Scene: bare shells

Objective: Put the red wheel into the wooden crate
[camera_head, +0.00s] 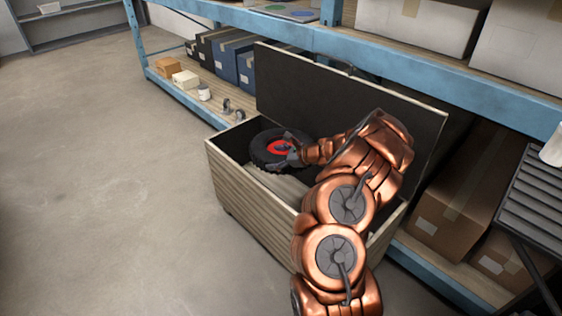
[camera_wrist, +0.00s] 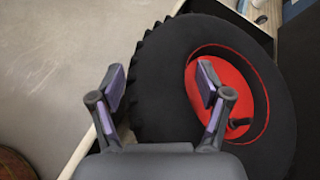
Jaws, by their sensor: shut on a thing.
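The red wheel (camera_head: 258,150) has a black knobbly tyre and a red hub. In the head view it is in the far left part of the wooden crate's opening; whether it touches the crate floor I cannot tell. The wooden crate (camera_head: 245,198) is open, with its dark-lined lid (camera_head: 340,95) raised at the back. My gripper (camera_head: 285,149) is shut on the wheel. In the wrist view, my gripper (camera_wrist: 160,83) straddles the tyre wall of the wheel (camera_wrist: 240,65), one finger outside the tread, the other inside the red rim. My arm hides the crate's right part.
A blue-framed shelf (camera_head: 450,84) runs behind the crate, with several cardboard boxes (camera_head: 455,190) at right. Small boxes (camera_head: 186,79), a white jar (camera_head: 204,93) and casters (camera_head: 233,108) stand on its lower board at left. The floor (camera_head: 100,190) at left is clear.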

